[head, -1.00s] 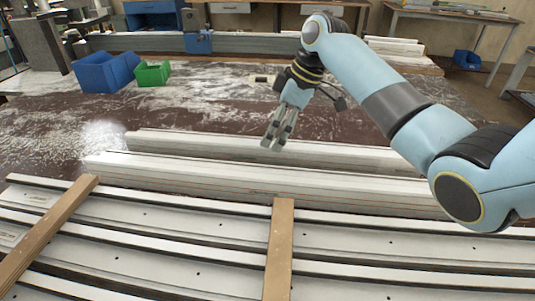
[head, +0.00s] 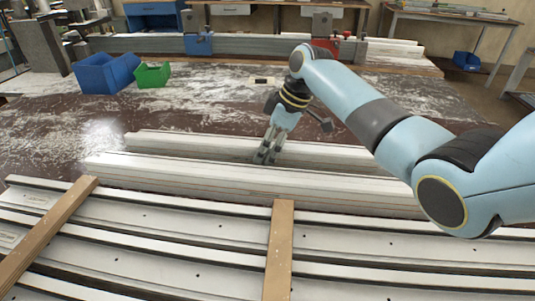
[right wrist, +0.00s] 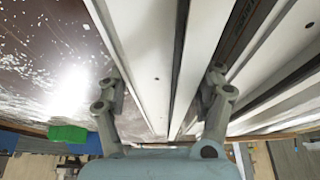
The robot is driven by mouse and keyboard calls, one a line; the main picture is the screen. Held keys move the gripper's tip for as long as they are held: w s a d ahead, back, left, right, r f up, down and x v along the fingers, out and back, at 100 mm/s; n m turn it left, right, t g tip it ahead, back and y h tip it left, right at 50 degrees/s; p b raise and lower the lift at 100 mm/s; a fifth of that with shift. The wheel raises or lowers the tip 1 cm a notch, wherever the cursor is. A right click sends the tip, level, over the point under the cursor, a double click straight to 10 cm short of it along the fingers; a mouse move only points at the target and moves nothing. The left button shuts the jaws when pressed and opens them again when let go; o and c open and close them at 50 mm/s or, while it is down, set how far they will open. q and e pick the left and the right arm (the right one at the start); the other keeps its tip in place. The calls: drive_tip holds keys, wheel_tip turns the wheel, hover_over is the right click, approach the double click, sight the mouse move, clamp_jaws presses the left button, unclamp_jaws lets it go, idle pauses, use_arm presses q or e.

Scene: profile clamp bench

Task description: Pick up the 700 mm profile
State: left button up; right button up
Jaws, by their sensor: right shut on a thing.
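Two pale profiles lie side by side on the dark table: a back profile (head: 195,143) and a front profile (head: 180,176). No length marking is readable on either. My right gripper (head: 267,157) is down at the back profile and shut on it, with its fingertips on both sides. In the right wrist view the profile (right wrist: 145,60) runs lengthwise between the two fingers (right wrist: 164,95). The far part of the back profile passes behind my right arm in the head view. My left gripper is not in view.
Long pale rails with wooden battens (head: 279,245) fill the front. A blue bin (head: 95,73) and a green bin (head: 152,74) stand at the back left. Blue (head: 197,42) and red (head: 323,46) clamp-like parts stand at the back. The table between is mostly clear.

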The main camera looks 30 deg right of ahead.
drive_tip(key=shift+r, duration=0.1)
drive_tip(key=c, duration=0.5)
drive_tip(key=shift+r, duration=0.1)
drive_tip(key=shift+w+r, duration=0.1)
drive_tip(key=shift+r, duration=0.4)
wheel_tip(320, 180, up, 3)
drive_tip(key=shift+r, duration=0.1)
drive_tip(key=s+d+r, duration=0.2)
drive_tip(key=s, duration=0.1)
drive_tip(key=s+d+r, duration=0.1)
drive_tip(key=s+r, duration=0.1)
drive_tip(key=s, duration=0.2)
drive_tip(key=s+d+r, duration=0.2)
drive_tip(key=s, duration=0.1)
drive_tip(key=shift+s+d+r+p, duration=0.15)
drive_tip(key=shift+d+r+p, duration=0.15)
drive_tip(key=shift+p, duration=0.1)
